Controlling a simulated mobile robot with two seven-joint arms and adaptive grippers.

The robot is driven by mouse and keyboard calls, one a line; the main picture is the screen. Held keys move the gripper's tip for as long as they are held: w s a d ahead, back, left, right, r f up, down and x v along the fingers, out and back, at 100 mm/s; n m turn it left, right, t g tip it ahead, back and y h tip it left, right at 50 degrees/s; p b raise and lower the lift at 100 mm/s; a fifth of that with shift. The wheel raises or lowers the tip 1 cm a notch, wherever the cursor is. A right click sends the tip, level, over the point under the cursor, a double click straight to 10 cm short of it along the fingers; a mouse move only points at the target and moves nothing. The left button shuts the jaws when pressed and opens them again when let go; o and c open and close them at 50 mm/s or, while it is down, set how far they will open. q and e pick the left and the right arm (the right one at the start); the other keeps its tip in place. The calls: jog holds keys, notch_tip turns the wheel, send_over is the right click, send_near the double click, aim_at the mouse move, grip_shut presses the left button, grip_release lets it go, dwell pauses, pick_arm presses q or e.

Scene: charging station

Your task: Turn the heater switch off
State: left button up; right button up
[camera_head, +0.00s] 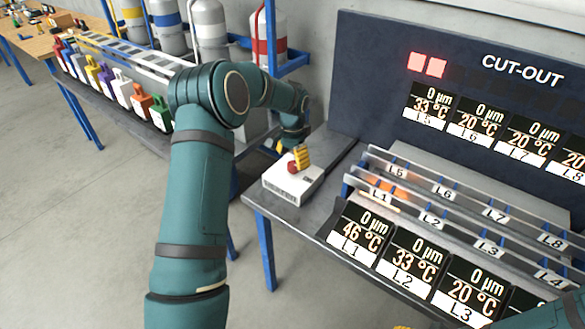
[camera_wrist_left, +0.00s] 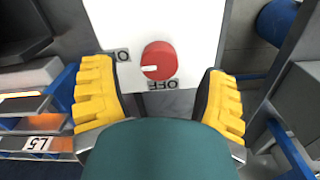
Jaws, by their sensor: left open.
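The heater switch is a red round knob (camera_head: 293,167) on a white box (camera_head: 280,183) at the left end of the bench. In the left wrist view the red knob (camera_wrist_left: 158,60) has a white mark pointing left, roughly toward the ON label (camera_wrist_left: 123,55). The OFF label (camera_wrist_left: 162,84) is below the knob in that view. My left gripper (camera_wrist_left: 158,80) is open, with one yellow finger on each side of the knob and visible gaps. In the head view the left gripper (camera_head: 301,156) is at the knob, partly hiding it.
A dark CUT-OUT panel (camera_head: 470,40) with two lit red squares stands behind the bench. Labelled slots (camera_head: 430,220) and temperature displays (camera_head: 400,262) lie right of the white box. L1 reads 46 °C. Cylinders (camera_head: 208,28) stand behind my left arm.

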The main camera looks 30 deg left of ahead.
aim_at(293, 165)
pick_arm(q)
jog(key=shift+f, duration=1.7)
jog(key=c, duration=1.2)
